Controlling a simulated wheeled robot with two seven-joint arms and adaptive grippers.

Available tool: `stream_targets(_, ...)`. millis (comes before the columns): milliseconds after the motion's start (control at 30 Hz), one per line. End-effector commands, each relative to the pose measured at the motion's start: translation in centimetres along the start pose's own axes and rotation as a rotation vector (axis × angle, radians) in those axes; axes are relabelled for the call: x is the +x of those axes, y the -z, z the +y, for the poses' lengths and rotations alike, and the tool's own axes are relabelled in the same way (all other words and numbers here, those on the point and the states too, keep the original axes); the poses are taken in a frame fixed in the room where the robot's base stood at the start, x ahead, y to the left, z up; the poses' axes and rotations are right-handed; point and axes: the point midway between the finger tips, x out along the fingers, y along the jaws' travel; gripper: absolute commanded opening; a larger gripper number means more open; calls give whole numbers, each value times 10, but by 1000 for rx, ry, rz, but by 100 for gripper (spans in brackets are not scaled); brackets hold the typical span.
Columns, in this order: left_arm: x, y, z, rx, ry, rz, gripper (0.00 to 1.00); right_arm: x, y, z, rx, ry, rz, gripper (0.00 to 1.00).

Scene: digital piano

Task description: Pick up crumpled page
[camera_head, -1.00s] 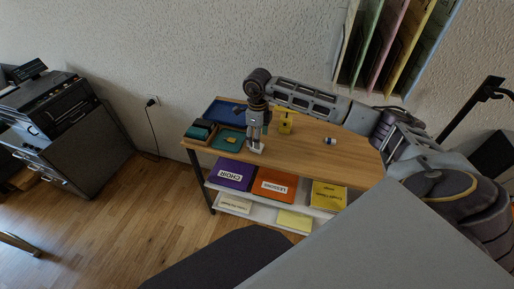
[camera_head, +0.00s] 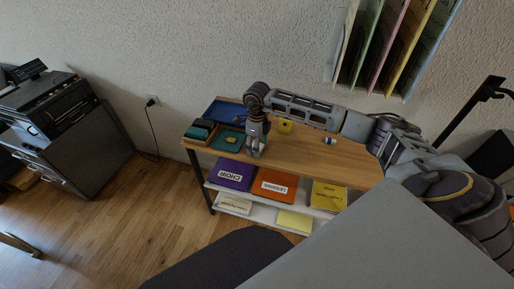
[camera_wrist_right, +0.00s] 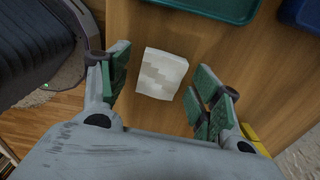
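The crumpled page is a small white, creased block (camera_wrist_right: 162,74) lying on the wooden table top in the right wrist view. In the head view it is mostly hidden by my right gripper (camera_head: 254,150), which points down near the table's front edge. In the right wrist view my right gripper (camera_wrist_right: 162,64) is open, with green-padded fingers on both sides of the page. Gaps show between the page and the fingers. My left gripper is not in view.
A green tray (camera_wrist_right: 205,8) and a blue tray (camera_wrist_right: 299,14) lie beyond the page. Labelled boxes (camera_head: 231,176) fill the shelf below.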

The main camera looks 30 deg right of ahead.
Motion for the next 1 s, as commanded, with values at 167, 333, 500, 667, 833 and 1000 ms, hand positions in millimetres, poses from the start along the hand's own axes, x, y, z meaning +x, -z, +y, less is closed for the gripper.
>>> stream_targets(167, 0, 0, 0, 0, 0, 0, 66, 0, 0, 0, 0, 0, 0, 40)
stream_targets(333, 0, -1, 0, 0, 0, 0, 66, 0, 0, 0, 0, 0, 0, 29)
stream_targets(500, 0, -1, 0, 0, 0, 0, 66, 0, 0, 0, 0, 0, 0, 29)
stream_targets(667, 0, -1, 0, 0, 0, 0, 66, -2, 0, 0, 0, 0, 0, 29)
stream_targets(833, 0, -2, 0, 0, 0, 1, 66, -13, 0, -1, 1, 1, -1, 29)
stream_targets(1000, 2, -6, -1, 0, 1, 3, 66, -33, 0, -1, -1, 2, -2, 29)
